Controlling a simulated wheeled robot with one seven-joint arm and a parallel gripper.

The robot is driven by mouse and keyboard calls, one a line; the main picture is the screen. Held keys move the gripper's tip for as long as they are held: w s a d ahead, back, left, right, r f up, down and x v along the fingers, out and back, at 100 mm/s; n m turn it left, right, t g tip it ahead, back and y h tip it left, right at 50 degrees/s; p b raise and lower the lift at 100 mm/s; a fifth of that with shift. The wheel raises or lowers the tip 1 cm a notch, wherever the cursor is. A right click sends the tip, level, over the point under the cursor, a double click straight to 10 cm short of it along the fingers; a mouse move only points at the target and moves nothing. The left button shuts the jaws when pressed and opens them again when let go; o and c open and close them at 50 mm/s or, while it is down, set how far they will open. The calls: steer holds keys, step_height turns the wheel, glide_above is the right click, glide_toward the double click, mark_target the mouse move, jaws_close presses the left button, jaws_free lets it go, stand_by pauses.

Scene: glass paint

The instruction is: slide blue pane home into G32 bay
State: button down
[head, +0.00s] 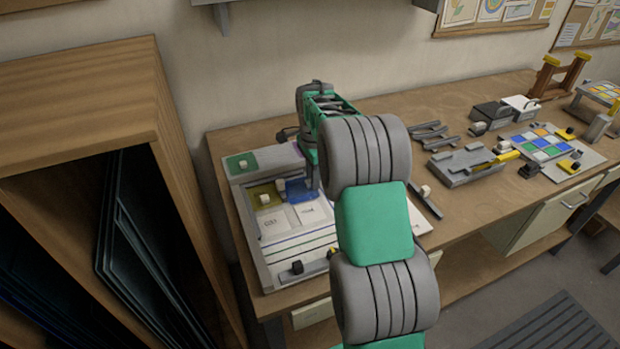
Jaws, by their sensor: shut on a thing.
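The blue pane (297,197) lies on the white board (300,238) at the left end of the bench, partly hidden by my arm. Below it is a pale bay (309,212) with a label too small to read surely; I cannot tell if it is G32. My gripper (311,188) is at the blue pane's right side, shut on it, with its fingertips mostly hidden behind my arm. A similar pale labelled bay (271,222) is to the left, below an olive pane (264,194) with a white knob.
A green piece (241,163) with a knob sits at the board's upper left. A grey tray (467,163), loose grey bars and a coloured glass panel (540,142) lie to the right. A wooden rack (95,120) of dark panes stands close on the left.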

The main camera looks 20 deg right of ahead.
steer(key=shift+s+d+f, duration=0.2)
steer(key=shift+s+f, duration=0.3)
steer(key=shift+f, duration=0.25)
steer(key=c, duration=1.2)
jaws_free()
steer(key=shift+d, duration=0.1)
steer(key=shift+w+r+p, duration=0.2)
steer(key=shift+r+p, duration=0.25)
steer(key=shift+r, duration=0.2)
steer(key=shift+w+r+p, duration=0.15)
steer(key=shift+r+p, duration=0.3)
steer(key=shift+r, duration=0.2)
steer(key=shift+r+p, duration=1.5)
steer(key=shift+r, duration=1.1)
